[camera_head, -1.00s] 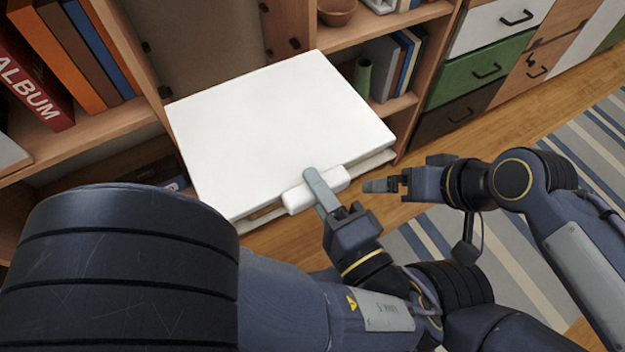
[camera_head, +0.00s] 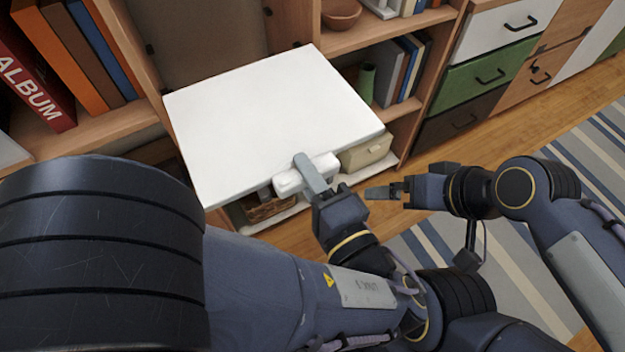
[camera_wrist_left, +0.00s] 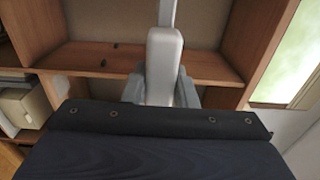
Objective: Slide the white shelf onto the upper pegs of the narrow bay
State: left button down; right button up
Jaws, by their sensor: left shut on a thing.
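The white shelf (camera_head: 270,115) is a flat board in the middle of the head view, at the bookcase's narrow bay (camera_head: 205,35). My left gripper (camera_head: 309,174) is shut on the white block (camera_head: 325,165) at the shelf's front edge. The left wrist view shows this block (camera_wrist_left: 164,60) between the grey fingers (camera_wrist_left: 160,90). Small dark pegs (camera_head: 296,44) show at the bay's right side, one near the shelf's back corner and one higher (camera_head: 268,12). The shelf hides others, so I cannot tell whether it touches pegs. My right gripper (camera_head: 385,192) is right of the shelf, apart from it; its jaw opening is unclear.
Books (camera_head: 75,50) fill the left bay. A bowl (camera_head: 341,14), a green cup (camera_head: 366,80) and more books (camera_head: 397,70) stand in the right bay. A beige box (camera_head: 365,153) and a wicker basket (camera_head: 268,208) sit below the shelf. Open floor and a striped rug (camera_head: 540,240) lie right.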

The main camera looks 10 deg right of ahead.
pick_arm(q)
send_near(264, 107)
jog(key=shift+f+b+x, duration=0.15)
jog(key=shift+b+x, duration=0.05)
jog(key=shift+x, duration=0.7)
jog(key=shift+f+b+x, duration=0.2)
jog(key=shift+x, duration=0.65)
jog(key=shift+b+x, duration=0.55)
jog(key=shift+x, duration=2.75)
jog(key=shift+b+x, duration=1.9)
jog(key=shift+x, duration=4.2)
jog(key=shift+d+f+b, duration=0.1)
jog(key=shift+f+b, duration=0.85)
jog(key=shift+b, duration=0.1)
jog(key=c, duration=0.6)
grip_release()
jog(key=shift+f, duration=0.15)
jog(key=shift+s, duration=0.2)
